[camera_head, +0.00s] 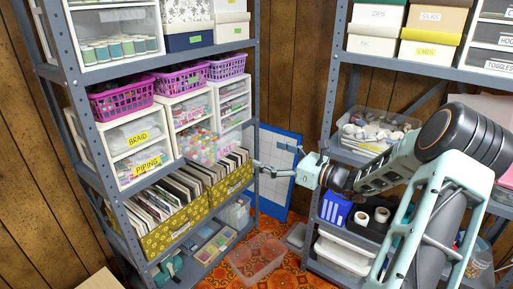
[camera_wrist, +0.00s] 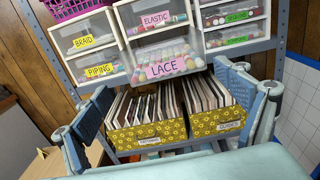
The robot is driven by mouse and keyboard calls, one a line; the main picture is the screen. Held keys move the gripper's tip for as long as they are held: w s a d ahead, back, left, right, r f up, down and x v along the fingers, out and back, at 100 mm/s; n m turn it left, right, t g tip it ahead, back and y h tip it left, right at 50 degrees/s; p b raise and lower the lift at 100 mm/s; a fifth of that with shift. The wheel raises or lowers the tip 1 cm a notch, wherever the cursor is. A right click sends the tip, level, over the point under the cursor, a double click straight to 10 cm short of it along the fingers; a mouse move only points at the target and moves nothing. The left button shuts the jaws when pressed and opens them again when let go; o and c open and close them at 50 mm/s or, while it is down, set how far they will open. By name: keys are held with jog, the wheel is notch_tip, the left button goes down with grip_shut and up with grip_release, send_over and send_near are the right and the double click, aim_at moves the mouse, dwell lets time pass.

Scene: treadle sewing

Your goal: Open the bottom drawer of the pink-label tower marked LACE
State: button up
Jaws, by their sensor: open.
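The LACE drawer is a clear drawer of colourful balls with a pink label; its front (camera_wrist: 164,68) faces me in the wrist view. In the head view this drawer (camera_head: 204,146) juts out from the white middle tower (camera_head: 185,98), so it stands at least partly open. The ELASTIC drawer (camera_wrist: 155,20) above it, also pink-labelled, looks shut. My gripper (camera_head: 274,158) is open and empty, in front of and to the right of the drawer, apart from it. In the wrist view its two fingers (camera_wrist: 164,80) spread to either side below the label.
Yellow patterned boxes of upright sleeves (camera_head: 176,222) stand on the shelf below. The PIPING drawer (camera_wrist: 101,69) is to the left, and a green-labelled tower (camera_head: 233,100) to the right. Rack posts, a blue board (camera_head: 279,185) and a clear bin (camera_head: 255,262) on the floor are nearby.

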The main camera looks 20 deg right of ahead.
aim_at(232, 142)
jog(key=p+x, duration=0.1)
jog(key=x, duration=0.3)
jog(key=p+x, duration=0.1)
jog(key=x, duration=0.4)
jog(key=p+x, duration=0.1)
jog(key=x, duration=0.4)
jog(key=shift+f, duration=0.3)
